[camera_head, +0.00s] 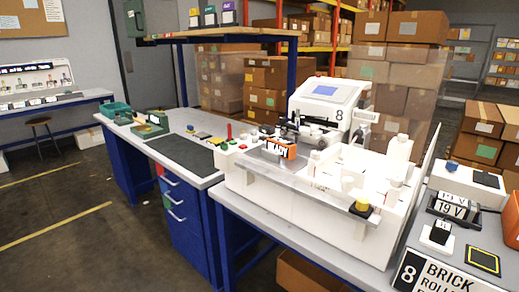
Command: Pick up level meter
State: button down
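I cannot tell for certain which thing is the level meter. A small orange box with a white, dark-lettered label (281,148) sits on the near-left part of the white machine (290,203), by a grey metal plate (262,155). Two dark units marked "19 V" (452,208) stand on the right-hand bench. Another orange thing (511,218) is cut off by the right edge. My gripper is not in view.
The white machine stands on a blue-legged table, with a screen unit (328,100) behind it. A workbench with a dark mat (178,150) and small items adjoins on the left. Stacked cartons (410,50) fill the back. The floor (60,225) at front left is clear.

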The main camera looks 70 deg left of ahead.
aim_at(287, 149)
jog(key=u, duration=2.3)
jog(key=i+j, duration=0.2)
jog(key=i, duration=0.4)
jog(key=i+j+u, duration=0.15)
jog(key=i, duration=0.4)
